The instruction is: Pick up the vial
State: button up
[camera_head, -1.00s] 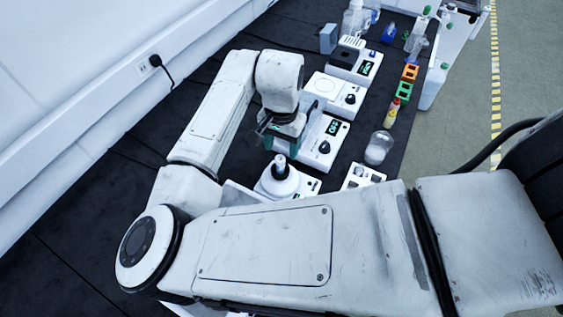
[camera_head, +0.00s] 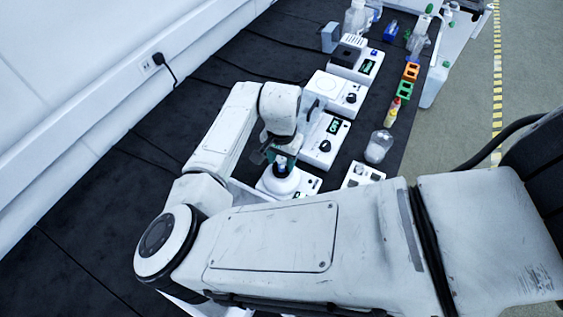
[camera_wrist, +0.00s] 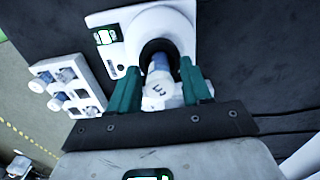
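The vial (camera_wrist: 158,88) stands in the black cup of a white round-topped mixer, which shows in the wrist view (camera_wrist: 184,22) and the head view (camera_head: 279,186). It looks pale with a whitish, marked top facing the wrist camera. My gripper (camera_wrist: 161,68) has two green fingers, spread apart with the vial between them. The right finger looks closer to the vial than the left; I cannot tell whether it touches. In the head view my gripper (camera_head: 284,160) is right above the mixer and hides the vial.
A white rack (camera_wrist: 88,70) holding several small vials lies left of the mixer in the wrist view. In the head view, a white device with a display (camera_head: 326,140), a glass beaker (camera_head: 378,147) and a green rack (camera_head: 404,90) stand beyond. The black bench is clear at left.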

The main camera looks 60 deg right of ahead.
grip_shut()
jog(key=shift+r, duration=0.15)
jog(key=shift+r, duration=0.2)
notch_tip(320, 180, up, 2)
jog(key=shift+r+b, duration=0.1)
jog(key=shift+b, duration=0.6)
jog(key=s+a+r+p, duration=0.3)
jog(key=s+r, duration=1)
jog(key=r, duration=0.3)
jog(key=shift+s+a, duration=0.25)
jog(key=shift+a, duration=0.15)
